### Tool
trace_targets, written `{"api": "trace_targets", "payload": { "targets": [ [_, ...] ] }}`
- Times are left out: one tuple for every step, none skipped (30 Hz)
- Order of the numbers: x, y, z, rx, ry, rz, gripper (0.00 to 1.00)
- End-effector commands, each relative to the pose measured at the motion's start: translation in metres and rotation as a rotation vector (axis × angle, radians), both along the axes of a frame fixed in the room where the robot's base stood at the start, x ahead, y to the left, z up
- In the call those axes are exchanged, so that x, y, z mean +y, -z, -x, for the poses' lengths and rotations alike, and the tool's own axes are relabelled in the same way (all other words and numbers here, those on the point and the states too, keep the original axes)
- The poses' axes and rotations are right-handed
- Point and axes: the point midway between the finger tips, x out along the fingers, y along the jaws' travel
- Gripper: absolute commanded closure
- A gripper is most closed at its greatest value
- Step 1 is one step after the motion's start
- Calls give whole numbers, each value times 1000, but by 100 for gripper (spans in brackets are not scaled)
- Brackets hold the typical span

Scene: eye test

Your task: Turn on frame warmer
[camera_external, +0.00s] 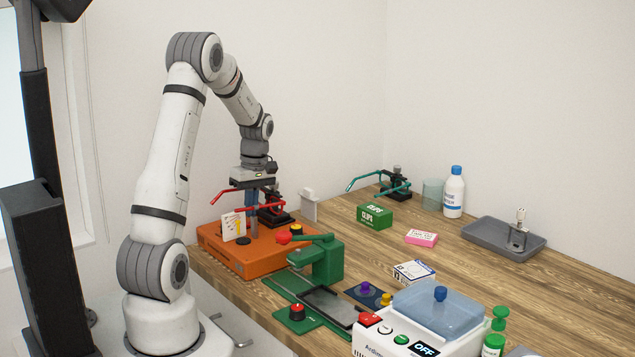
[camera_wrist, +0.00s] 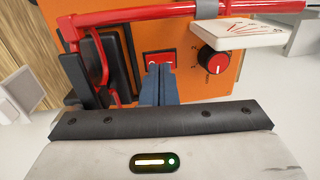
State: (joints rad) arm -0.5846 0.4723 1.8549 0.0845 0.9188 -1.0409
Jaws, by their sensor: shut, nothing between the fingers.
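An orange box (camera_external: 218,243), which appears to be the frame warmer, stands at the table's left end; no name on it is readable. The wrist view shows its orange face (camera_wrist: 238,78) with a red rocker switch (camera_wrist: 158,58) and a red knob (camera_wrist: 214,62) with dial marks. My gripper (camera_external: 252,226) points down over the box. Its blue fingers (camera_wrist: 159,72) are shut together and empty, their tips just at the switch. They cover its lower part. I cannot tell whether they touch it, nor which way the switch is set.
A red glasses-like frame on a black stand (camera_external: 273,216) and a white card (camera_external: 233,226) are close to my fingers. A green press (camera_external: 328,258) stands to the right. A white device (camera_external: 385,345) reading OFF is in front. Teal frames (camera_external: 375,176) stand farther back.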

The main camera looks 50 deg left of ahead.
Motion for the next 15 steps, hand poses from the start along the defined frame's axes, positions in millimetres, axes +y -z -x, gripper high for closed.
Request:
{"api": "trace_targets", "payload": {
  "targets": [
    [0, -16, -2, -3, 0, -1, 100],
    [0, -23, -2, -3, 0, -2, 100],
    [0, -32, -3, -4, 0, -2, 100],
    [0, -36, -4, -5, 0, -3, 100],
    [1, -39, -6, -7, 1, -5, 100],
    [1, -48, -7, -7, 0, -4, 100],
    [0, -55, -8, -7, 0, -4, 100],
    [1, -62, -9, -8, 1, -5, 100],
    [1, -71, -10, -7, 0, -4, 100],
    [0, -78, -10, -7, 0, -4, 100],
    [0, -84, -11, -7, 0, -4, 100],
    [0, -91, -12, -6, 0, -3, 100],
    [0, -96, -13, -5, 1, -3, 100],
    [0, -101, -13, -5, 1, -2, 100],
    [0, -107, -14, -4, 1, -2, 100]
  ]
}}
